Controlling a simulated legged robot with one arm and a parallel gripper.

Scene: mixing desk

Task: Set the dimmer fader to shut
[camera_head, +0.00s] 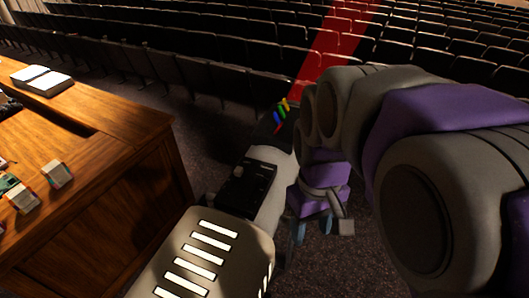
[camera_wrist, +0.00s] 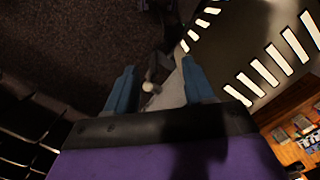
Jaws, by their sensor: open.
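I cannot make out the dimmer fader in either view. My gripper (camera_head: 313,232) hangs beside my own body in the head view, to the right of the wooden desk and apart from it. In the wrist view its two blue fingers stand wide apart, and the gripper (camera_wrist: 159,68) is open. Grey parts, likely of my own body, show beyond and between the fingers. Nothing is seen held in them.
The wooden desk (camera_head: 120,145) fills the left of the head view, with small boxes (camera_head: 57,174) and an open book (camera_head: 41,80) on it. It also shows at the wrist view's lower right (camera_wrist: 281,112). Rows of dark seats (camera_head: 215,85) and a red aisle (camera_head: 330,45) lie beyond.

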